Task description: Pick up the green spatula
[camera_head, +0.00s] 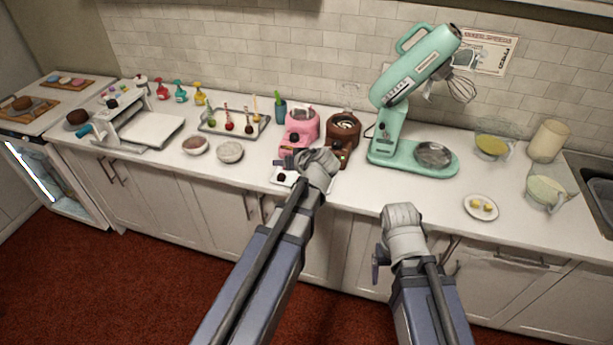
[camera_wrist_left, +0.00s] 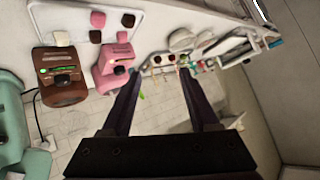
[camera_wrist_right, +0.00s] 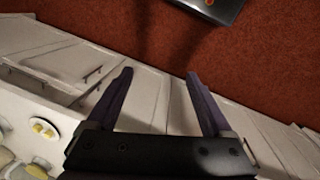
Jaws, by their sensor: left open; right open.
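The green spatula (camera_head: 278,97) stands upright in a small teal cup (camera_head: 281,113) at the back of the counter, left of the pink machine. Its lower part is hidden in the cup. In the left wrist view a small green shape (camera_wrist_left: 142,95) shows beside one finger; it may be the spatula. My left gripper (camera_head: 286,161) is over the counter's front, in front of the pink machine; its open fingers (camera_wrist_left: 160,66) hold nothing. My right gripper (camera_head: 378,263) is below the counter edge, before the cabinet doors, and its open fingers (camera_wrist_right: 160,73) are empty.
A pink machine (camera_head: 300,128) and a brown machine (camera_head: 342,127) stand right of the cup. A tray of dipped sticks (camera_head: 233,122) lies left of it. A mint stand mixer (camera_head: 390,130) is further right. Bowls (camera_head: 230,151) sit at the front left.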

